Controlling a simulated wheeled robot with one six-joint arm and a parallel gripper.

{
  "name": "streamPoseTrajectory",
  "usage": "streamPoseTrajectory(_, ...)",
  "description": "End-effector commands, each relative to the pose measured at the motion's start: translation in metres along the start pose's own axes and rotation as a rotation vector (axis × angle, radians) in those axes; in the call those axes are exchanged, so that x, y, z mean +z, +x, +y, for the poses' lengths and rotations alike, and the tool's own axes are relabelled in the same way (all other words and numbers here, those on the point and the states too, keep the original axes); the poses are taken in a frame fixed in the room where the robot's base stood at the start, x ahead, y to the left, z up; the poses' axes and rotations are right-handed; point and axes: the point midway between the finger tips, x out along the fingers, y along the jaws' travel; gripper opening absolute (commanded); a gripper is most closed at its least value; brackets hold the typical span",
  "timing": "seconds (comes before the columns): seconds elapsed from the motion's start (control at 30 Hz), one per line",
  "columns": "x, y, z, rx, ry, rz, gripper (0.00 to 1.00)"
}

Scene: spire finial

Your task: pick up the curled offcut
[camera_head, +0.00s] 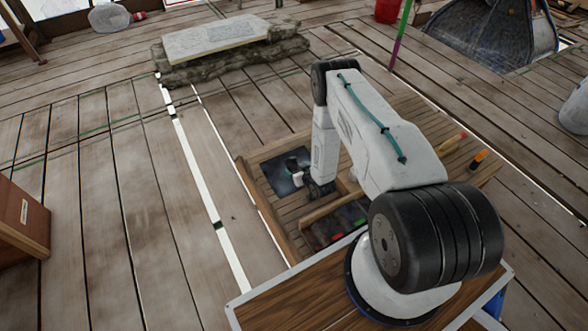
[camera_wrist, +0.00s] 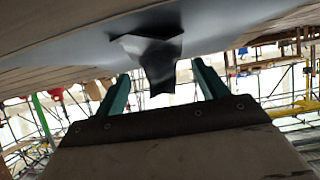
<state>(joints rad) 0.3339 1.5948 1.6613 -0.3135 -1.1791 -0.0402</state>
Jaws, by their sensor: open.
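The curled offcut is a dark grey, bent piece of sheet (camera_wrist: 150,50) in the wrist view. It lies against a smooth pale blue-grey surface (camera_wrist: 75,48), and one end of it points toward my gripper. My gripper (camera_wrist: 160,72) is open, with its two green fingers apart on either side of that end. I cannot tell whether either finger touches it. In the head view my arm reaches down into a wooden tray (camera_head: 268,225), beside a dark square sheet (camera_head: 275,181). There the fingers and the offcut are too small to make out surely.
The tray's front compartment holds small dark, red and green items (camera_head: 338,228). An orange-and-black tool (camera_head: 479,159) and a yellow-handled one (camera_head: 452,143) lie at its right. A stone slab (camera_head: 215,40) lies behind. Plank floor to the left is mostly clear, with a brown box (camera_head: 20,222) at the edge.

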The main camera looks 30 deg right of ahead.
Motion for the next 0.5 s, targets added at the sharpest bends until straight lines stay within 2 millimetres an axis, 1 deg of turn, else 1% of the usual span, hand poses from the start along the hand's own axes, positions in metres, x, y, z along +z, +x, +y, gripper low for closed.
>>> streamPoseTrajectory(0.07,-0.0001,-0.0002,0.0001,0.000,0.000,0.000,0.72)
streamPoseTrajectory(0.1,-0.0001,-0.0002,0.0001,0.000,0.000,0.000,0.69)
streamPoseTrajectory(0.17,-0.0002,-0.0003,0.0001,0.000,0.000,0.000,0.53)
streamPoseTrajectory(0.2,-0.0002,-0.0003,0.0001,0.000,0.000,0.000,0.41)
streamPoseTrajectory(0.3,-0.0002,-0.0004,0.0002,0.000,0.000,0.000,0.18)
streamPoseTrajectory(0.5,-0.0008,-0.0003,0.0003,0.000,0.000,0.001,0.18)
